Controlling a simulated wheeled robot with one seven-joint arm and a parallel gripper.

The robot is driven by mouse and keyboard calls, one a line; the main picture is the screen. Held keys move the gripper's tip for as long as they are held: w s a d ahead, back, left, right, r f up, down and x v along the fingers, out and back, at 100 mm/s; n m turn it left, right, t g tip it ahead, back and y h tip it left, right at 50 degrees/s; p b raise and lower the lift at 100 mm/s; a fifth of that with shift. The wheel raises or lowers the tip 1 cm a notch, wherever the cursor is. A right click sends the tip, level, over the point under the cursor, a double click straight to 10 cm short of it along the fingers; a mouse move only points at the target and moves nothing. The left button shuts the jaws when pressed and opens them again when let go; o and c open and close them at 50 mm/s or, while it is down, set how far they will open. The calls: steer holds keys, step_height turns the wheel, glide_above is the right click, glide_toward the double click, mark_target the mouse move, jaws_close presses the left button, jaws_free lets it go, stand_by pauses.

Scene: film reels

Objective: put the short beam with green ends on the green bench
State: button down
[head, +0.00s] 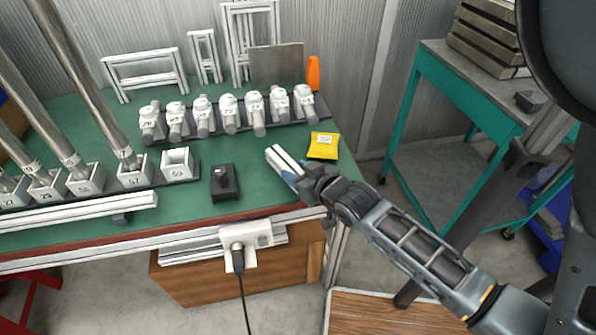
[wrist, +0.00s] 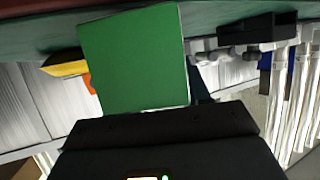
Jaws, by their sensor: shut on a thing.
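My gripper (head: 292,174) is over the right front part of the green bench (head: 262,178). It is shut on the short beam with green ends, whose pale, whitish side (head: 282,158) points up and left from the jaws in the head view. In the wrist view the beam's green end (wrist: 135,58) fills the middle, just beyond my dark gripper (wrist: 160,125). The bench surface (wrist: 225,14) crosses the top of that view, which is upside down. I cannot tell whether the beam touches the bench. The beam's other end is hidden.
A yellow pad (head: 323,145) lies right of the beam. A black block (head: 224,183) stands to the left. Several white and grey fittings (head: 229,114) line the back, near an orange object (head: 313,73). White sockets hold metal tubes at left. A teal cart (head: 437,135) stands right.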

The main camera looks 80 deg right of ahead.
steer(key=shift+f, duration=0.4)
steer(key=shift+c, duration=2.3)
jaws_free()
